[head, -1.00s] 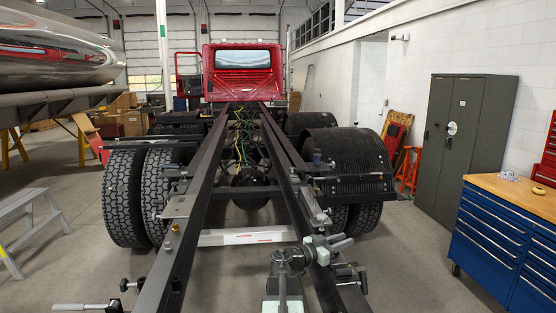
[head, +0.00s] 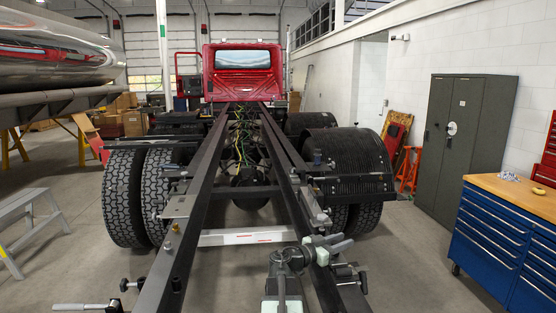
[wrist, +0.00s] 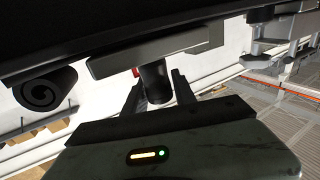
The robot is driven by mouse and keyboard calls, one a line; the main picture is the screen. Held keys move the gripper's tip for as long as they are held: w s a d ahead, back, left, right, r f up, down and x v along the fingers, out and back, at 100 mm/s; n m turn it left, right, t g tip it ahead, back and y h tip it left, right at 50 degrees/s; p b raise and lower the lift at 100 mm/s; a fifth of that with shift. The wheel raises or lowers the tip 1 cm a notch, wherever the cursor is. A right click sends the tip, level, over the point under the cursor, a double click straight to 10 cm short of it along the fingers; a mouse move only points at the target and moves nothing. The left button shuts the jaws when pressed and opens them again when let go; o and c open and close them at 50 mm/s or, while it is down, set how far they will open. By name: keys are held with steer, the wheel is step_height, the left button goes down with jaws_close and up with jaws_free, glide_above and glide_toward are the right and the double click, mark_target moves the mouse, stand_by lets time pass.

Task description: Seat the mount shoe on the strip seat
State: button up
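My gripper (head: 340,243) is beside the right chassis rail near the front of the head view, low in the frame. In the wrist view its two dark fingers (wrist: 157,90) stand apart, one on each side of a short dark round post (wrist: 154,82). The post hangs beneath a flat grey plate (wrist: 110,62). This may be the mount shoe, but I cannot be sure. Whether the fingers touch the post is unclear. I cannot single out the strip seat with certainty in either view.
Two long dark rails (head: 193,190) run toward a red cab (head: 243,75), with tyres (head: 125,195) at both sides. A dark rolled part (wrist: 45,88) is close at left in the wrist view. A blue tool cabinet (head: 500,240) stands right. Floor between it and the rails is clear.

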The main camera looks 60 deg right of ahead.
mark_target(334, 243)
steer(key=shift+w+a, duration=0.1)
steer(key=shift+a, duration=0.15)
steer(key=shift+v, duration=1.3)
steer(key=shift+o, duration=0.3)
steer(key=o, duration=0.5)
steer(key=c, duration=0.6)
steer(key=shift+o, duration=0.2)
